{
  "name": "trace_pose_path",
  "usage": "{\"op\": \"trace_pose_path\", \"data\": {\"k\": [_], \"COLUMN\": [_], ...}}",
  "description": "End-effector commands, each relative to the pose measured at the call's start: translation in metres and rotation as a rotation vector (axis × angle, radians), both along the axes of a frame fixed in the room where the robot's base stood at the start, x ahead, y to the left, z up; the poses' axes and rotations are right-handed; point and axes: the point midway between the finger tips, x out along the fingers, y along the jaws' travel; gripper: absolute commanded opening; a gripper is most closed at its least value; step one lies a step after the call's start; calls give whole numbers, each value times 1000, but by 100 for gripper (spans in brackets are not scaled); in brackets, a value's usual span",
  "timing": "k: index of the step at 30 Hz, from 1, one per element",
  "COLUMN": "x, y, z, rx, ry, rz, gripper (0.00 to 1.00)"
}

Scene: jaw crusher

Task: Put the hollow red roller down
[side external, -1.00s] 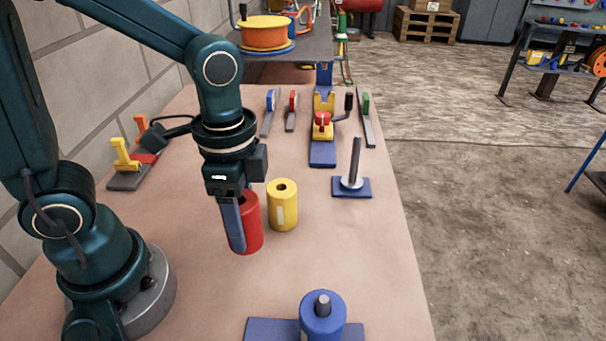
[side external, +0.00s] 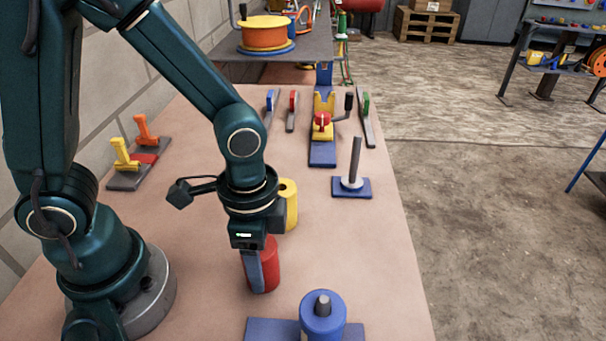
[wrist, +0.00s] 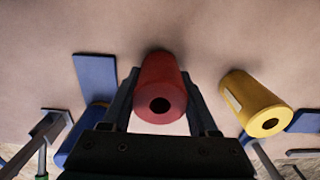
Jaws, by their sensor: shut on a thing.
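The hollow red roller (side external: 268,262) stands upright between the fingers of my gripper (side external: 256,277). In the wrist view the red roller (wrist: 163,80) has a dark hole in its end, with one finger of my gripper (wrist: 160,112) on each side. The gripper is shut on it. The roller's lower end is at or very close to the table top; I cannot tell whether it touches. Part of its left side is hidden by the near finger.
A yellow hollow roller (side external: 290,212) stands just behind, partly hidden by my wrist. A blue roller (side external: 322,320) sits on a post with a blue base (side external: 262,330) in front. A blue base with a bare grey rod (side external: 355,165) stands at the right. The table's right front is clear.

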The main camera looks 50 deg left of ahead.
Motion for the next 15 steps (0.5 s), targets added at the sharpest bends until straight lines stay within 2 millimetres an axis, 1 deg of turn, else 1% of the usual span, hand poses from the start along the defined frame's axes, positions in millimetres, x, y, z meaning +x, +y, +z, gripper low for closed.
{"op": "trace_pose_path", "data": {"k": [3,4,6,15], "x": [0,0,0,0], "y": [0,0,0,0], "z": [-3,-3,-3,-2], "rx": [0,1,0,0], "ry": [1,1,0,0], "rz": [0,0,0,0], "gripper": [0,67,90,90]}}
